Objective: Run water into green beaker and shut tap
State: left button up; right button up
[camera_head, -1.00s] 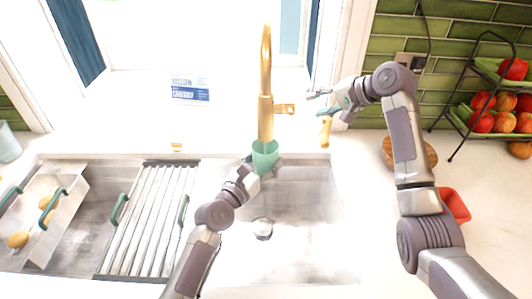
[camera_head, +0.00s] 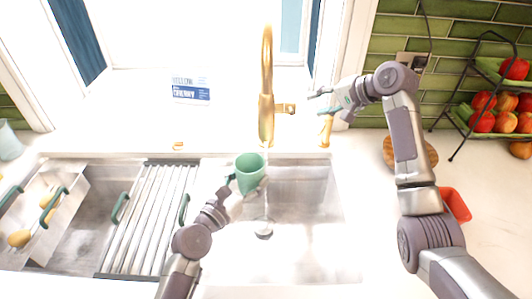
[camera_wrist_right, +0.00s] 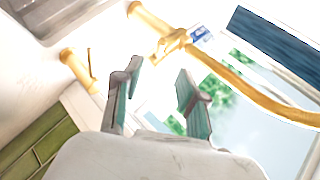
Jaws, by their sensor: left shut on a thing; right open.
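The green beaker (camera_head: 249,170) is held over the right sink basin, with its mouth facing up and slightly tilted. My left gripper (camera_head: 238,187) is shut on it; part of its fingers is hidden. The gold tap (camera_head: 266,115) stands behind the basin, and the beaker is a little left of and below it. The tap's lever (camera_head: 287,108) sticks out to the right. A faint pale streak hangs below the tap; I cannot tell if it is water. My right gripper (camera_head: 320,103) is open and empty, right of the lever. The right wrist view shows the tap (camera_wrist_right: 235,80) beyond its fingers.
The drain (camera_head: 263,230) lies in the right basin (camera_head: 300,240). A drying rack (camera_head: 145,220) covers part of the left basin. A gold dispenser (camera_head: 326,130) stands beneath my right gripper. A fruit stand (camera_head: 470,120) and a red container (camera_head: 455,204) are on the right.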

jog(key=shift+w+f, duration=0.1)
jog(key=shift+c, duration=0.4)
jog(key=c, duration=0.3)
jog(key=shift+a+n+h, duration=0.3)
jog(key=shift+a+h, duration=0.05)
jog(key=shift+h, duration=0.25)
jog(key=shift+c, duration=1.2)
jog(key=a+r+n+t+h, duration=0.1)
jog(key=a+r+n+h, duration=0.1)
jog(key=s+a+r+n+t+h, duration=0.1)
jog(key=a+r+t+h, duration=0.1)
jog(key=h, duration=0.1)
jog(key=shift+s+a+r+n+t, duration=0.1)
jog(key=shift+a+r+n+t, duration=0.05)
jog(key=shift+n+t, duration=0.2)
grip_shut()
jog(key=h, duration=0.1)
send_over(291, 105)
jog(key=s+d, duration=0.1)
jog(key=s, duration=0.3)
notch_tip(291, 105, down, 4)
jog(key=f, duration=0.3)
jog(key=shift+s+a+f+n+t, duration=0.1)
jog(key=shift+a+f+n+t, duration=0.1)
jog(key=shift+a+n+t, duration=0.1)
jog(key=shift+s+a+f, duration=0.1)
jog(key=shift+s+f, duration=0.1)
jog(key=shift+f, duration=0.15)
jog(key=shift+f, duration=0.2)
